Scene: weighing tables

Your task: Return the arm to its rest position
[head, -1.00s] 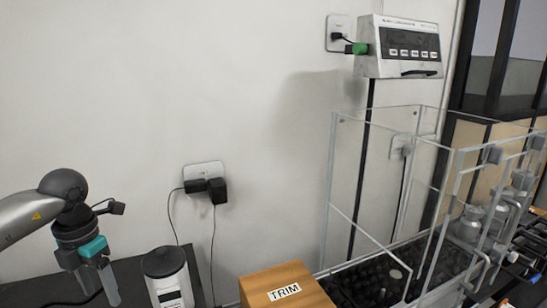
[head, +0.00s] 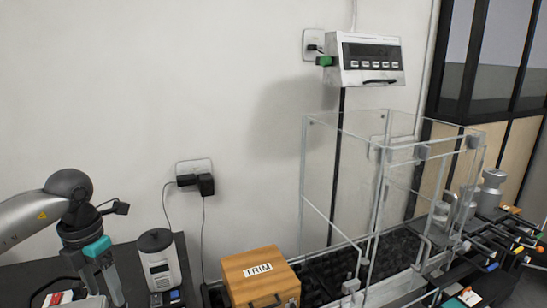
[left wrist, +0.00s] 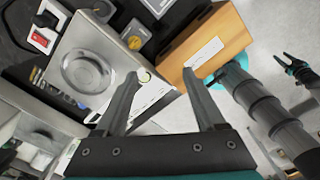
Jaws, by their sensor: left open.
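My left arm comes in from the left in the head view, with its gripper (head: 110,290) pointing down at the lower left. A teal band marks the gripper. In the left wrist view, the two fingers of the left gripper (left wrist: 160,78) are spread apart with nothing between them. Below them are a metal device with a round pan (left wrist: 88,72) and a wooden box (left wrist: 212,42). In that view a small dark gripper with teal on it (left wrist: 292,68), likely my right one, shows at the right edge. The right gripper is outside the head view.
The wooden box marked TRIM (head: 238,290) stands right of the gripper, with a white and black container (head: 158,262) between them. A clear-walled enclosure (head: 345,180) stands further right. A display unit (head: 370,75) hangs on the wall. Wall space above the arm is clear.

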